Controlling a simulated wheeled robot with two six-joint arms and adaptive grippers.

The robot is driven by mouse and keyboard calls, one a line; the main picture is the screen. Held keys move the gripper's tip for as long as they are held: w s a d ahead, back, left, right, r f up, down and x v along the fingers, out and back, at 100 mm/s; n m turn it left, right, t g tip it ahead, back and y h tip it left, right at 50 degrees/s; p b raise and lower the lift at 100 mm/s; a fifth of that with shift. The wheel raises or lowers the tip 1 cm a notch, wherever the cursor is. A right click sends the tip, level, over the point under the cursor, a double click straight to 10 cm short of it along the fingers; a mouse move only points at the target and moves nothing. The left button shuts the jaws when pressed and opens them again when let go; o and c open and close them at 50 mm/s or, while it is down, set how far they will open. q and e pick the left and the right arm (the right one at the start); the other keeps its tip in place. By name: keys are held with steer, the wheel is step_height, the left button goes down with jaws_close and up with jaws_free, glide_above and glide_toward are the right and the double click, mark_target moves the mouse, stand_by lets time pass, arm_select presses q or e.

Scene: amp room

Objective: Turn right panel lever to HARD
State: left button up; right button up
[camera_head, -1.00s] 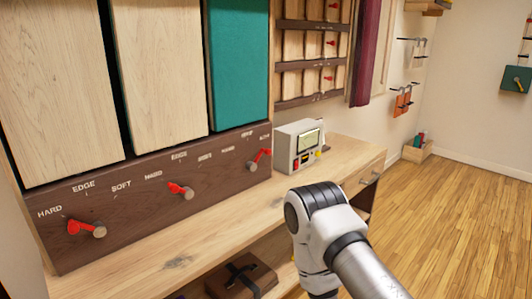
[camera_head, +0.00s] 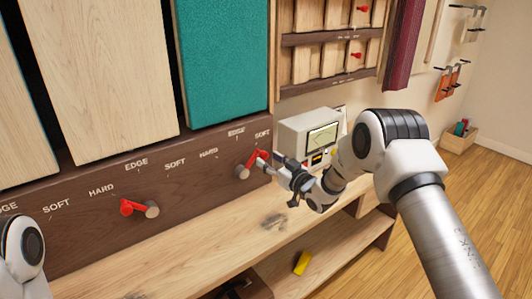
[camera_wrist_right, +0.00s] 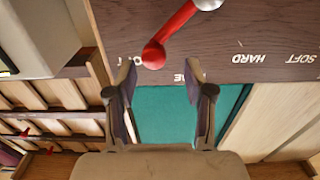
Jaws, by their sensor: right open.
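The right panel lever (camera_head: 258,160) is a red handle on a silver pivot knob (camera_head: 242,172), below the teal panel (camera_head: 222,60). Its handle slants up and right, towards the SOFT label; HARD is left of the pivot. My right gripper (camera_head: 276,166) is open at the handle's tip. In the right wrist view the picture is inverted; the handle's red tip (camera_wrist_right: 153,54) lies just ahead of the gap between my open fingers (camera_wrist_right: 160,72). I cannot tell whether they touch it. My left gripper is not in view; part of my left arm shows at lower left.
A grey box with a screen (camera_head: 308,135) stands on the bench just right of the lever, close to my right arm. Another red lever (camera_head: 135,208) is on the middle panel. A yellow object (camera_head: 302,262) lies on the lower shelf. The bench front is clear.

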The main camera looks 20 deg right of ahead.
mark_target(267, 158)
steer(key=w, duration=0.2)
steer(key=w+f, duration=0.1)
steer(key=w, duration=0.1)
steer(key=shift+w+a, duration=0.1)
steer(key=shift+a, duration=0.1)
steer(key=shift+a+r, duration=0.25)
steer(key=shift+c, duration=0.4)
steer(key=shift+d+f, duration=0.1)
jaws_close()
